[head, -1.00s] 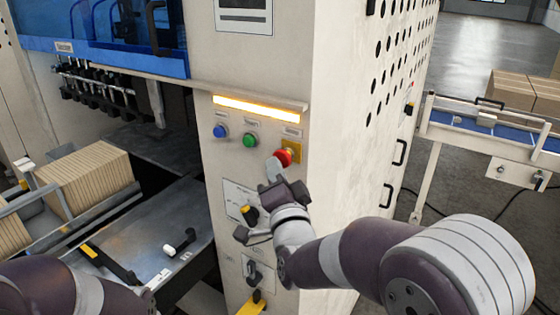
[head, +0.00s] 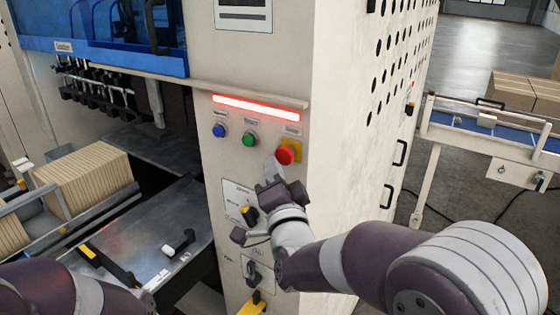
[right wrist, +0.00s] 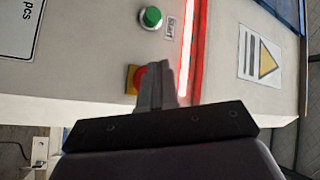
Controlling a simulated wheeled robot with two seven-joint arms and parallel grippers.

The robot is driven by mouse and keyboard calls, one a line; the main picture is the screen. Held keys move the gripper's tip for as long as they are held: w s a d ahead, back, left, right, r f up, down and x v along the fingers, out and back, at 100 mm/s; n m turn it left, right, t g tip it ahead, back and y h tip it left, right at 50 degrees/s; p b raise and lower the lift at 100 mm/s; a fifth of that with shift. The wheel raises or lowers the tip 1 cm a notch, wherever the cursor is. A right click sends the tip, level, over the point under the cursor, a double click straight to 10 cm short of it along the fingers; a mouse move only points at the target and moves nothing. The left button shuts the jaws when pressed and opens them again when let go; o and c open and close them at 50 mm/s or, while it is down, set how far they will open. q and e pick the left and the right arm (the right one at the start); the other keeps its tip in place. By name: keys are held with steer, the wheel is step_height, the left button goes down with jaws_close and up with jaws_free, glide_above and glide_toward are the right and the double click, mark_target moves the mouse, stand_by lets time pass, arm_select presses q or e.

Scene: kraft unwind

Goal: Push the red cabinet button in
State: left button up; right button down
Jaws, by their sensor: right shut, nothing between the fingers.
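The red button (head: 285,155) sits on a yellow plate at the right end of the button row on the cabinet (head: 330,100). In the right wrist view the red button (right wrist: 139,79) is partly covered by my fingers. My right gripper (head: 271,165) is shut and empty, its tips just left of and below the red button in the head view. I cannot tell whether they touch it. The light strip (head: 257,108) above the buttons glows red. My left gripper is out of view; only part of my left arm shows at the lower left.
A green button (head: 249,139) and a blue button (head: 219,130) are left of the red one. A conveyor (head: 480,135) stands at the right.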

steer(key=shift+s+a, duration=0.25)
steer(key=shift+s, duration=0.15)
steer(key=s+a, duration=0.1)
steer(key=s, duration=0.1)
steer(key=s+a+b, duration=0.1)
steer(key=s+a, duration=0.1)
steer(key=shift+b, duration=0.3)
